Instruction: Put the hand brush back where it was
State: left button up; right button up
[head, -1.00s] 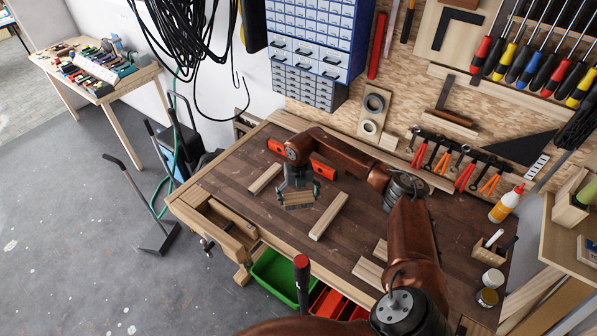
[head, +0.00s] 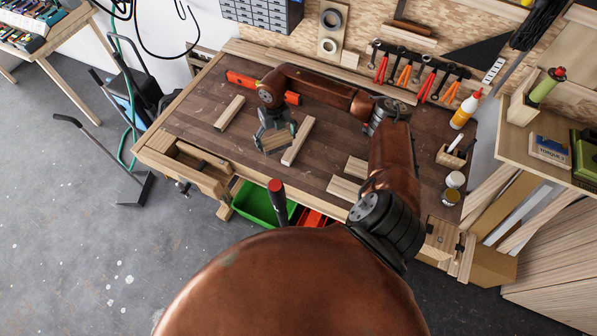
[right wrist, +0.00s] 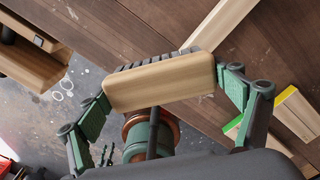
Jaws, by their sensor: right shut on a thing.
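The hand brush (head: 276,141) has a pale wooden back and is held in my right gripper (head: 275,138) over the left half of the workbench. In the right wrist view, its wooden back (right wrist: 160,84) spans the jaws, with a row of dark tufts along its far side. The green-padded fingers of my right gripper (right wrist: 165,95) are closed at both its ends. I cannot tell exactly how high it is above the bench top. My left gripper is not in view.
The workbench (head: 200,150) carries loose wooden strips (head: 298,141), one right beside the brush, and a red level (head: 243,80) behind. A glue bottle (head: 466,109) and small jars stand at the right. A green bin (head: 255,203) sits below the front edge.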

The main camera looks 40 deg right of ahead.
jog(key=s+r+n+p, duration=0.3)
jog(key=s, duration=1.2)
jog(key=f, duration=0.3)
jog(key=f+p, duration=0.1)
jog(key=f, duration=0.2)
jog(key=a+f, duration=0.1)
jog(key=f, duration=0.3)
jog(key=shift+w, duration=0.1)
jog(key=shift+f, duration=0.1)
jog(key=o, duration=0.7)
jog(key=shift+f, duration=0.1)
jog(key=shift+c, duration=0.2)
jog(key=o, duration=0.3)
jog(key=shift+o, duration=0.2)
